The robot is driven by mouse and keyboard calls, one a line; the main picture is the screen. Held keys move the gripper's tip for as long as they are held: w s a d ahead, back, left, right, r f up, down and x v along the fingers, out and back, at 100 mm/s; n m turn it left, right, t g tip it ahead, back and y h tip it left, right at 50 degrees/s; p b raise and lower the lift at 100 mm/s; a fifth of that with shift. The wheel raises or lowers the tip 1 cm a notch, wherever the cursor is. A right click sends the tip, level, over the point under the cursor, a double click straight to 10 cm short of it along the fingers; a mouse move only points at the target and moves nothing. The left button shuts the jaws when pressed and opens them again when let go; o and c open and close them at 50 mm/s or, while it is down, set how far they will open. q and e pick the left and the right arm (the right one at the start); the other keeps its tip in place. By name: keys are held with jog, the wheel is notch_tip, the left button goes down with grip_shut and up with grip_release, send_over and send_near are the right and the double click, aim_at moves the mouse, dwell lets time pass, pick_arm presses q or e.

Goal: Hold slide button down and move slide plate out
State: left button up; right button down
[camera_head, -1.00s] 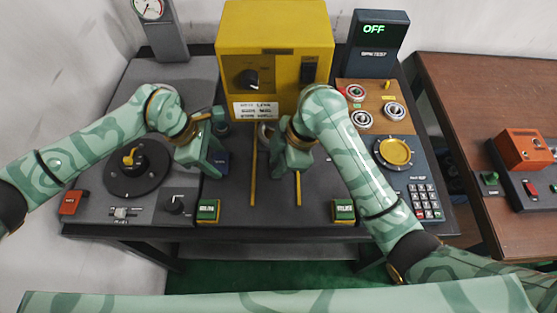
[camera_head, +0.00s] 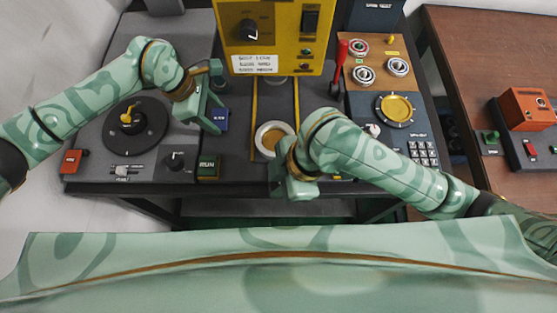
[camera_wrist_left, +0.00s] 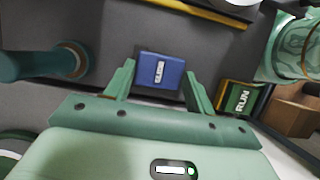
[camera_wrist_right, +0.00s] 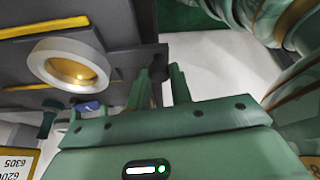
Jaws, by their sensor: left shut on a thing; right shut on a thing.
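The blue slide button (camera_head: 221,119) is on the dark bench at centre left; its label shows in the left wrist view (camera_wrist_left: 160,70). My left gripper (camera_head: 212,122) is shut on it, a finger at each side. The dark slide plate (camera_wrist_right: 118,28) juts out at the front, carrying a pale ring with a gold centre (camera_head: 273,138), clear of the yellow machine (camera_head: 272,35). My right gripper (camera_head: 281,178) is at the front edge, shut on the plate's dark handle (camera_wrist_right: 158,74). The fingers partly hide the handle.
Yellow rails (camera_head: 254,105) run along the bench on the slide's track. A green RUN button (camera_head: 208,167) sits at the front left of the track. A red lever (camera_head: 342,52), bearings (camera_head: 363,75) and keypad (camera_head: 422,152) lie to the right.

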pick_arm(q)
jog(key=shift+a, duration=0.1)
pick_arm(e)
jog(key=shift+s+a+r, duration=0.1)
jog(key=shift+s, duration=0.05)
jog(key=c, duration=1.3)
grip_release()
jog(key=shift+o, duration=0.2)
